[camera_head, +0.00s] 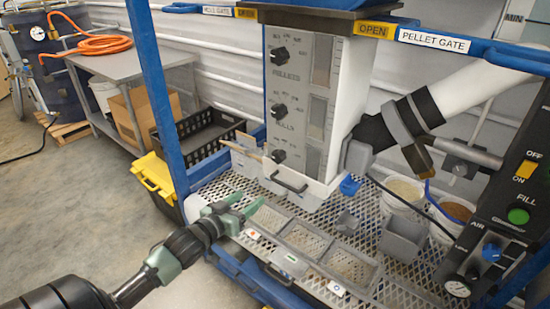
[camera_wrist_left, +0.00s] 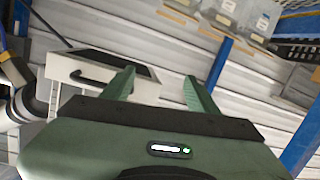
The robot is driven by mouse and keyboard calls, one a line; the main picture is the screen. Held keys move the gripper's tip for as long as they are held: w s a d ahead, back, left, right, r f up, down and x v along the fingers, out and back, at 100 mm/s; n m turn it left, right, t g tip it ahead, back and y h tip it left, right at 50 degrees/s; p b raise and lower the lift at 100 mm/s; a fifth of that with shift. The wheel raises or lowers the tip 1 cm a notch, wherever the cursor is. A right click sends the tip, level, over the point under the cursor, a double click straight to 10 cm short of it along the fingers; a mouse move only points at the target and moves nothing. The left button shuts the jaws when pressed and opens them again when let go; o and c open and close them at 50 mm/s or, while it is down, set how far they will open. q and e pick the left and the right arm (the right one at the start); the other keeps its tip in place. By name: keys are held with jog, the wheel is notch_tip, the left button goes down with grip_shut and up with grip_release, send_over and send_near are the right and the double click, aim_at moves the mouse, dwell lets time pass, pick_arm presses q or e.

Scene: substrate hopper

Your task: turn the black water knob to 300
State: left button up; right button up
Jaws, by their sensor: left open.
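The grey front panel of the white hopper (camera_head: 345,100) carries three black knobs in a column in the head view. The top knob (camera_head: 279,56) is marked PELLETS and the middle knob (camera_head: 279,111) HULLS. The lowest black knob (camera_head: 278,156) has a label I cannot read; it may be the water knob. My left gripper (camera_head: 246,203) is open and empty, below and left of the lowest knob and apart from it. Its two green fingers also show spread in the left wrist view (camera_wrist_left: 159,74). No knob shows clearly there. My right gripper is not in view.
A drawer handle (camera_head: 289,183) sits below the panel. A blue post (camera_head: 157,90) stands left of the hopper. A mesh shelf (camera_head: 310,222) with trays lies beneath. A control box (camera_head: 500,210) is at right. The white front with a dark handle (camera_wrist_left: 92,76) shows in the wrist view.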

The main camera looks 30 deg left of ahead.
pick_arm(q)
jog(key=t+h, duration=0.2)
send_near(276, 159)
jog(key=w, duration=0.1)
jog(key=shift+m, duration=0.4)
jog(key=w, duration=0.4)
jog(key=w+p, duration=0.1)
jog(key=w, duration=0.2)
jog(key=shift+w+d+r, duration=0.15)
jog(key=shift+d, duration=0.15)
jog(key=shift+w, duration=0.5)
grip_shut()
